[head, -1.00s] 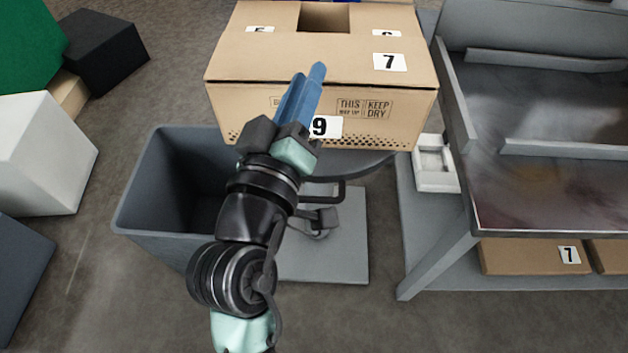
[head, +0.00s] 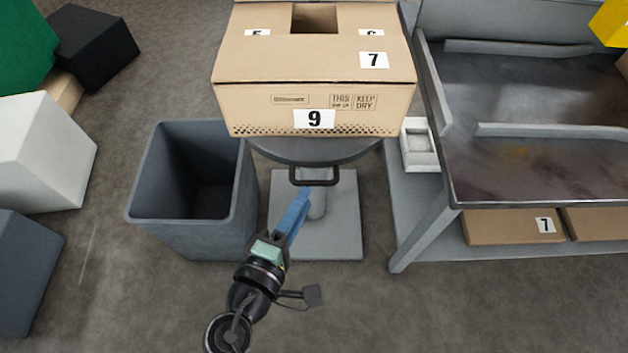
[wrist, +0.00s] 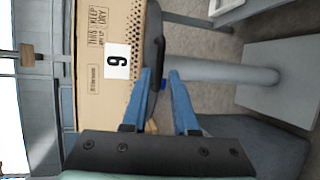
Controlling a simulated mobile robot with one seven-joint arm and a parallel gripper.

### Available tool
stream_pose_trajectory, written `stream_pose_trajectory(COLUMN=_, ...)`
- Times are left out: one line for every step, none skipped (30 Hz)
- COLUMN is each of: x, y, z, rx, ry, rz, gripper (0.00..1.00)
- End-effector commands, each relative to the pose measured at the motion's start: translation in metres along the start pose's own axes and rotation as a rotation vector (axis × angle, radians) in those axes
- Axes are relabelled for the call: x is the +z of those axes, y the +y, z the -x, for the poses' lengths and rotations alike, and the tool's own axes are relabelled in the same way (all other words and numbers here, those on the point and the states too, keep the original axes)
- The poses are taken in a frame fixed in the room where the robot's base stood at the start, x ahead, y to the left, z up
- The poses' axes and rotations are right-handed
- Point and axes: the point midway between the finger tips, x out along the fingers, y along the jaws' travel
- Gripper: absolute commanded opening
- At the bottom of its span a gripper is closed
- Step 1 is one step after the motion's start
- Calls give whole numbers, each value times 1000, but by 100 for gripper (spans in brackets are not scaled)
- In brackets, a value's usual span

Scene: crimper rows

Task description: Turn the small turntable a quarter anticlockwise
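The small turntable (head: 345,155) is a round dark grey disc on a grey post with a square base plate. A black loop handle (head: 316,182) sticks out from its near edge. A cardboard box marked 9 (head: 255,100) sits on top and hides most of the disc. My gripper (head: 303,193) has blue fingers, with the tips close to the handle in the head view. In the wrist view my gripper (wrist: 158,72) is open, its two fingers apart, with the dark handle (wrist: 159,52) just beyond the tips. I cannot tell whether they touch.
A grey open bin (head: 160,215) stands left of the turntable's base plate (head: 340,235). A grey metal bench (head: 540,170) stands at the right, with a small white tray (head: 420,160) on its lower shelf. Floor is clear in front.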

Motion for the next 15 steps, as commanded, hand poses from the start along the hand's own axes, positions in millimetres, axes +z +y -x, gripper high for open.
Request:
stream_pose_trajectory(x=1, y=0, z=-12, rx=3, ry=-3, rz=-2, gripper=27)
stream_pose_trajectory(x=1, y=0, z=-18, rx=4, ry=-3, rz=-1, gripper=27)
stream_pose_trajectory(x=1, y=0, z=-26, rx=3, ry=-3, rz=-2, gripper=27)
stream_pose_trajectory(x=1, y=0, z=-31, rx=3, ry=-3, rz=-2, gripper=27)
stream_pose_trajectory(x=1, y=0, z=-35, rx=3, ry=-3, rz=-1, gripper=27)
stream_pose_trajectory(x=0, y=0, z=-41, rx=2, ry=-2, rz=-1, gripper=27)
stream_pose_trajectory(x=0, y=0, z=-45, rx=2, ry=-1, rz=-1, gripper=27)
stream_pose_trajectory(x=0, y=0, z=-48, rx=2, ry=-1, rz=-2, gripper=27)
stream_pose_trajectory(x=0, y=0, z=-52, rx=1, ry=-1, rz=-1, gripper=27)
stream_pose_trajectory(x=0, y=0, z=-54, rx=1, ry=-1, rz=-1, gripper=27)
stream_pose_trajectory(x=0, y=0, z=-56, rx=1, ry=-1, rz=0, gripper=27)
stream_pose_trajectory(x=0, y=0, z=-58, rx=1, ry=-1, rz=-1, gripper=27)
stream_pose_trajectory(x=0, y=0, z=-59, rx=1, ry=0, rz=-1, gripper=27)
stream_pose_trajectory(x=0, y=1, z=-59, rx=1, ry=0, rz=-1, gripper=27)
stream_pose_trajectory(x=0, y=1, z=-60, rx=1, ry=0, rz=-2, gripper=27)
